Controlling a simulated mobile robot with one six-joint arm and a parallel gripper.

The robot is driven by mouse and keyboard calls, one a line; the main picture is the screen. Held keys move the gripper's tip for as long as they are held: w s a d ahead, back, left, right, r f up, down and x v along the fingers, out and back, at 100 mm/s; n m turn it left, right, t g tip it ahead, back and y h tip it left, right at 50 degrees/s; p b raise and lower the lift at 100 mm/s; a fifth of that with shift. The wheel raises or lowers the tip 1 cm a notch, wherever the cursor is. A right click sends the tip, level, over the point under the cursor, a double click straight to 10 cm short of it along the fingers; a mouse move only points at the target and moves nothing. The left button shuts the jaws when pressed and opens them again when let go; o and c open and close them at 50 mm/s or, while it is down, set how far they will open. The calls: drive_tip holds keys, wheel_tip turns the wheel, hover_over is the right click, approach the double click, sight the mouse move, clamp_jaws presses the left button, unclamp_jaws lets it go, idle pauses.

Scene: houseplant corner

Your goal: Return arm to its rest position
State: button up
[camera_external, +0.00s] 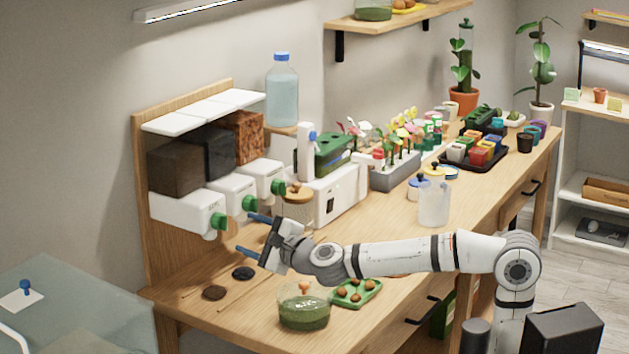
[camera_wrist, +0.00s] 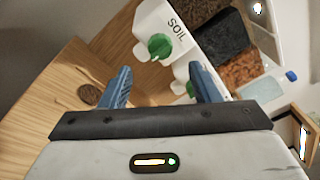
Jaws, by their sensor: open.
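My gripper (camera_external: 249,235) is at the end of my arm, held above the left part of the wooden bench (camera_external: 240,306). Its two blue fingers are spread apart with nothing between them. In the wrist view the gripper (camera_wrist: 162,88) also shows open fingers, pointing towards the soil dispensers. A white dispenser (camera_external: 187,212) with a green knob stands just beyond the fingers; in the wrist view it carries the word SOIL (camera_wrist: 178,28). I cannot tell the exact gap between fingers and dispensers. My arm stretches out leftward over the bench from its base at the right.
A glass bowl (camera_external: 304,312) with green contents and a green tray (camera_external: 356,293) of small brown balls stand below my arm. A clear jar (camera_external: 434,205) stands behind the arm. A blue-capped bottle (camera_external: 282,92) stands high at the back. Dark discs (camera_external: 243,273) lie on the bench.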

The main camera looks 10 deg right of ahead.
idle(0.4)
drive_tip(key=w+d+r+n+g+h+p, duration=0.1)
drive_tip(key=w+d+n+p, duration=0.1)
drive_tip(key=d+n+p, duration=0.4)
drive_tip(key=w+d+n+g+h+p, duration=0.1)
drive_tip(key=w+d+n+g+p, duration=0.1)
drive_tip(key=d+p, duration=0.35)
drive_tip(key=w+d+r+n+g+h+p, duration=0.1)
drive_tip(key=w+d+n+p, duration=0.25)
drive_tip(key=d, duration=0.45)
drive_tip(key=s+d+f+n+g+h+p, duration=0.1)
drive_tip(key=s+d+p, duration=0.3)
drive_tip(key=d, duration=0.5)
drive_tip(key=s+d+f+n+g+h+p, duration=0.2)
drive_tip(key=s+d+g+h+p, duration=0.2)
drive_tip(key=d, duration=0.5)
drive_tip(key=s+d+f+n+g+h+p, duration=0.2)
drive_tip(key=s+d+h+p, duration=0.1)
drive_tip(key=s+d+p, duration=0.2)
drive_tip(key=s+d, duration=0.2)
drive_tip(key=d, duration=0.2)
drive_tip(key=shift+s+f+n+g, duration=0.15)
drive_tip(key=shift+f+n+g, duration=0.05)
drive_tip(key=shift+n+g, duration=0.15)
drive_tip(key=shift+d, duration=0.1)
